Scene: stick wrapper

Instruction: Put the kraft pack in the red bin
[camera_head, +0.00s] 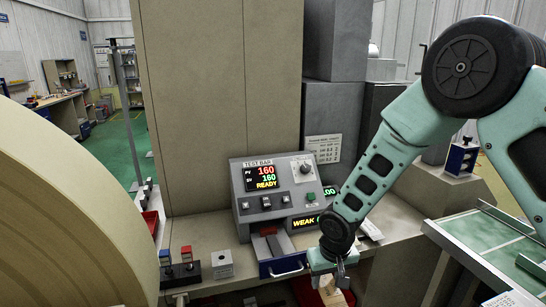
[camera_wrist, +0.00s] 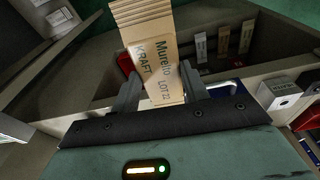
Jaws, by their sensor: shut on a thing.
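The kraft pack (camera_wrist: 155,62) is a tan stick wrapper printed "Muretto KRAFT" with a ridged end, upright in the wrist view. My gripper (camera_wrist: 158,92) is shut on it, one finger on each side. In the head view my gripper (camera_head: 331,280) is low in front of the test machine, with a tan part of the pack (camera_head: 336,299) below it at the frame's bottom edge. A red surface (camera_head: 304,291) shows just left of my gripper; I cannot tell whether it is the red bin. Another red piece (camera_head: 150,220) is at the left.
The grey TEST BAR machine (camera_head: 274,190) reads READY, with a blue-fronted drawer (camera_head: 283,265) below. A white-grey block (camera_head: 222,264) and small red and blue blocks stand left of it. Several small packs (camera_wrist: 223,42) lie in a compartment. A green-topped table (camera_head: 495,245) is right.

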